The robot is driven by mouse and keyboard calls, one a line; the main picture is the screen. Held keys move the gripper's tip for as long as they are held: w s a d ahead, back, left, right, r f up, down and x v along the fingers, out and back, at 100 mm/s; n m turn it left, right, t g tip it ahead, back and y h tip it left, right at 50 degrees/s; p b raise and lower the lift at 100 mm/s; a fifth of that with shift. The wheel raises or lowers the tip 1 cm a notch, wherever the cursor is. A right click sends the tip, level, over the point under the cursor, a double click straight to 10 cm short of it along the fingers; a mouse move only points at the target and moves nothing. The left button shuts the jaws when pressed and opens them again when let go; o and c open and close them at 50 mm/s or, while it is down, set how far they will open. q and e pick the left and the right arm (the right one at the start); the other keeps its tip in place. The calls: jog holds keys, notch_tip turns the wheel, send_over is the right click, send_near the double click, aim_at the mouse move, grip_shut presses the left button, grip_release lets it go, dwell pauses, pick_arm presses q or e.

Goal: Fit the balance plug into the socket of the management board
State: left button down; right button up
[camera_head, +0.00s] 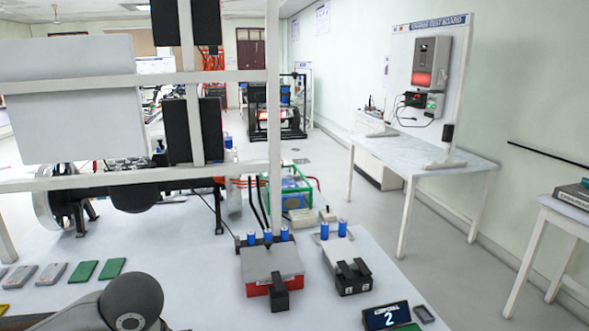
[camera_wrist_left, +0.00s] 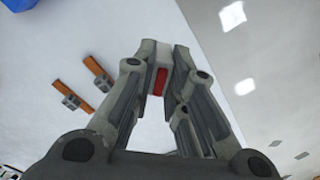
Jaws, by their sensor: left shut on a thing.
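In the left wrist view my left gripper (camera_wrist_left: 163,60) is shut on a small white and red piece (camera_wrist_left: 160,81). The piece is mostly hidden between the fingers, so I cannot tell its full shape or whether it is the balance plug. In the head view only a dark grey rounded part of my arm shows at the lower left, not the fingertips. A green-framed block (camera_head: 290,187) with leads near it stands on the bench; I cannot make out the management board or its socket. My right gripper is in neither view.
On the white bench (camera_head: 190,265) stand a red and grey box (camera_head: 270,268), a grey box with black parts (camera_head: 346,266), a "2" sign (camera_head: 386,316) and flat green pieces (camera_head: 83,271). White frame bars cross the upper left. A table (camera_head: 425,155) stands beyond.

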pick_arm(q)
jog(key=m, duration=0.4)
jog(key=s+m, duration=0.1)
jog(key=m, duration=0.1)
jog(key=shift+s+d+f+m, duration=0.1)
jog(key=shift+d+f+m, duration=0.2)
jog(key=shift+m, duration=0.1)
jog(key=m, duration=0.4)
jog(key=shift+s+f+m, duration=0.15)
jog(key=shift+s+m, duration=0.15)
jog(key=shift+m, duration=0.1)
jog(key=shift+d, duration=0.15)
